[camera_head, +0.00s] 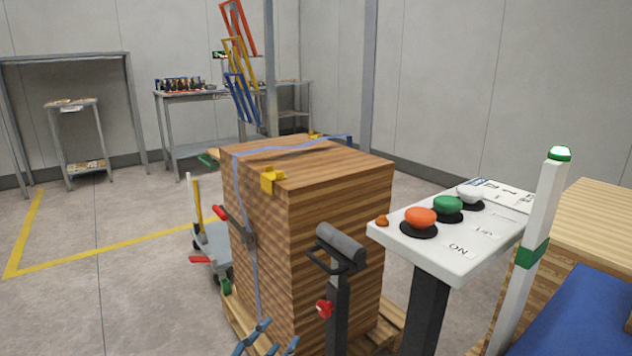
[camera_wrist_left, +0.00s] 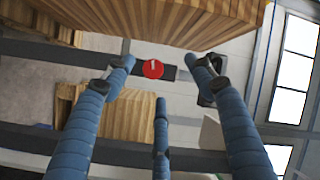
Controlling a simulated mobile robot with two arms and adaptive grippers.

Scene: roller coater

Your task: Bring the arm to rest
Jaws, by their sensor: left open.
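My left gripper (camera_head: 268,340) shows only as blue fingertips at the bottom edge of the head view, low in front of a strapped wooden stack (camera_head: 335,225). In the left wrist view, its blue fingers (camera_wrist_left: 160,78) are spread apart with nothing between them. A red knob (camera_wrist_left: 153,69) on a dark bar lies beyond the fingertips. The rest of my left arm is out of the head view. My right gripper is in neither view.
A black post with a grey-topped handle (camera_head: 340,245) stands close to the right of the fingertips. A white control panel (camera_head: 455,235) with red, green and white buttons is farther right, beside a white-and-green post (camera_head: 537,235). Open floor (camera_head: 120,290) lies left.

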